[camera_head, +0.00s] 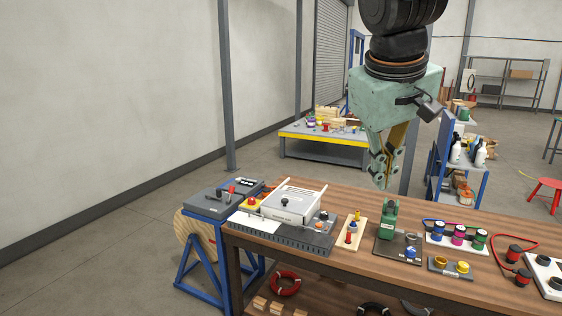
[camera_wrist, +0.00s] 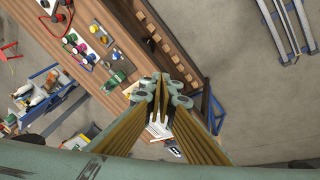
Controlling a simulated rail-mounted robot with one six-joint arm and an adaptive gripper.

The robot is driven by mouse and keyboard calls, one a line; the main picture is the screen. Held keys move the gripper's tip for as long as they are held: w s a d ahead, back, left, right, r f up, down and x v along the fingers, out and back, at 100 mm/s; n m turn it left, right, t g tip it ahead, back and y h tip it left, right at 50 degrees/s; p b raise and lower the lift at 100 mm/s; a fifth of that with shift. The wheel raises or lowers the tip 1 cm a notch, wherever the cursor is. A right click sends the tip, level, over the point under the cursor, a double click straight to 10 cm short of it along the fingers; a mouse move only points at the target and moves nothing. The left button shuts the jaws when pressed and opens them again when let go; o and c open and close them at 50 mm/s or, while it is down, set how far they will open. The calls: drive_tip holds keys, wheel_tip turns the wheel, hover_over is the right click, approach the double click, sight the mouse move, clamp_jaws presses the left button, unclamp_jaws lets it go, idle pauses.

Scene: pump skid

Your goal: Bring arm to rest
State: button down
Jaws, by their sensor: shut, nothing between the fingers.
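My gripper (camera_head: 384,182) hangs from my arm above the far side of the wooden workbench (camera_head: 350,205) in the head view. Its fingers point down and are shut with nothing between them. In the wrist view the fingertips of my gripper (camera_wrist: 162,84) meet above the bench edge. The gripper is apart from everything on the bench. The green device (camera_head: 389,218) stands on the bench below it. The white box (camera_head: 293,203) with a black knob sits to its left.
A blue shelf cart (camera_head: 465,165) with bottles stands behind. A yellow-edged table (camera_head: 322,138) is farther back. The air around my gripper looks clear.

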drive_tip(key=s+f+m, duration=0.1)
drive_tip(key=s+f, duration=0.1)
drive_tip(key=s, duration=0.8)
drive_tip(key=s+f+m+y, duration=0.1)
drive_tip(key=s+f, duration=0.2)
drive_tip(key=s, duration=0.7)
drive_tip(key=s+f+m+y, duration=0.1)
drive_tip(key=s+f, duration=0.2)
drive_tip(key=s, duration=0.7)
drive_tip(key=shift+f, duration=0.25)
drive_tip(key=shift+w+d, duration=0.1)
